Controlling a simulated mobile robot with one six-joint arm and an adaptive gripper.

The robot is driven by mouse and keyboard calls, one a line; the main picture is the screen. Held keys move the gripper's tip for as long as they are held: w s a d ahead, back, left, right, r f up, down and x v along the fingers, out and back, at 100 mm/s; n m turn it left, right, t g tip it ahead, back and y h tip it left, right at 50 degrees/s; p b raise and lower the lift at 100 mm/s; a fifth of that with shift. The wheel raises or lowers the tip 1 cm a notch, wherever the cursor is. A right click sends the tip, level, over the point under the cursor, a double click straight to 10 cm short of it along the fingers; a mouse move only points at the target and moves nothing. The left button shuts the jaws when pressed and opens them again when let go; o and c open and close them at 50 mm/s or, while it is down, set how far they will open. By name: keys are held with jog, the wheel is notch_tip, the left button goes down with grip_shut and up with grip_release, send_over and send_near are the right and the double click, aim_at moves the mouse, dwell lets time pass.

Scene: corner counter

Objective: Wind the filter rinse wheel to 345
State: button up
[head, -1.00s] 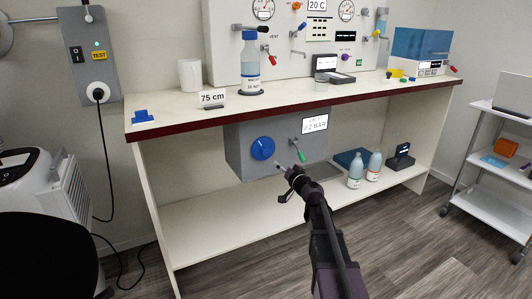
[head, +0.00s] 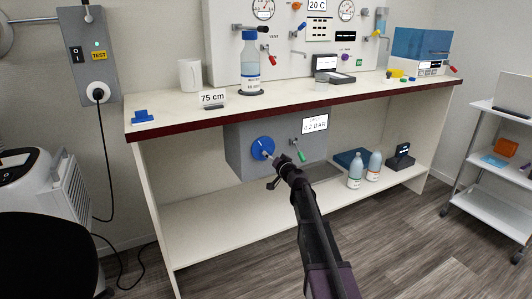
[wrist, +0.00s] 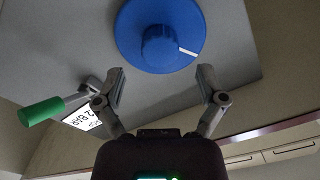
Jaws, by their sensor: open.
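The blue wheel (head: 261,145) sits on the front of the grey box under the counter. In the wrist view the wheel (wrist: 133,28) is a flat blue disc with a raised round hub and a white mark pointing right and slightly down in the picture. My gripper (wrist: 161,76) is open and empty, its two fingers spread just below the disc in that picture, not closed on the hub. In the head view my gripper (head: 274,157) is close to the wheel's lower right and covers a little of that area. No scale numbers are readable on the wheel.
A green-handled lever (head: 299,152) is right of the wheel; its green grip (wrist: 41,112) is left of my gripper in the wrist view. A display (head: 315,124) reads about 2.2 BAR. Bottles (head: 355,171) stand on the lower shelf. The counter edge (head: 300,103) overhangs the box.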

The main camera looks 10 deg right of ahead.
aim_at(265, 150)
jog(key=shift+x, duration=2.55)
jog(key=shift+c, duration=0.2)
jog(key=c, duration=1.1)
